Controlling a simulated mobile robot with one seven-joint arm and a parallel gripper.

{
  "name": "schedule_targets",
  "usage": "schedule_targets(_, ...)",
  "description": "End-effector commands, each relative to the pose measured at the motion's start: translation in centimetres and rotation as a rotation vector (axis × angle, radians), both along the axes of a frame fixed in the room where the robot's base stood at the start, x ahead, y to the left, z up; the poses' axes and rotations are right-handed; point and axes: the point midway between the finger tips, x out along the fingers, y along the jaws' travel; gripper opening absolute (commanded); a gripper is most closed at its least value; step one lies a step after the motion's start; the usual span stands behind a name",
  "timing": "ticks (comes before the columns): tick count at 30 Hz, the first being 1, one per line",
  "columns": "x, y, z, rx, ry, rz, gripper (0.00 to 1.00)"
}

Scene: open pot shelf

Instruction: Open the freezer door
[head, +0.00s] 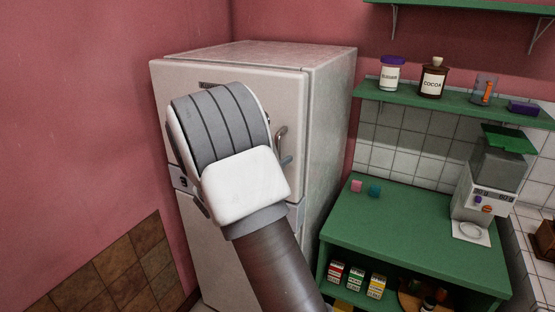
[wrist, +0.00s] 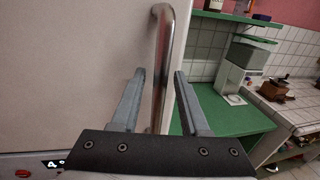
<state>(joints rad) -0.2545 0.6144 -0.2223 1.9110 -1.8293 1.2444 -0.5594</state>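The freezer door (head: 287,92) is the upper door of the white fridge in the head view and looks closed. My arm covers much of it. Its metal handle (head: 281,140) stands upright near the right edge. In the wrist view the door (wrist: 70,60) fills the left side, and the handle (wrist: 164,45) runs down between the two fingers of my gripper (wrist: 160,73). The gripper is open, with visible gaps on both sides of the handle. In the head view the gripper is mostly hidden behind my arm.
A green counter (head: 375,225) stands right of the fridge, with a coffee machine (head: 484,190) on it. A green shelf (head: 410,98) with jars hangs above. The pink wall (head: 75,120) is on the left, with clear space before it.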

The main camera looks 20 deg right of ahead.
Motion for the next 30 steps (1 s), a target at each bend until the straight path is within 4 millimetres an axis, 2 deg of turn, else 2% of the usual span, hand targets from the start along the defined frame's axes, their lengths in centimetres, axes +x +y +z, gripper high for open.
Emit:
schedule_targets(1,-0.01,0.02,0.0,0.0,0.0,0.0,0.33)
schedule_targets(6,0.0,0.03,0.01,0.0,0.0,0.0,0.03)
schedule_targets(7,0.0,0.03,0.01,0.0,0.0,0.0,0.0)
schedule_targets(30,0.0,0.05,0.01,0.0,0.0,0.0,0.0)
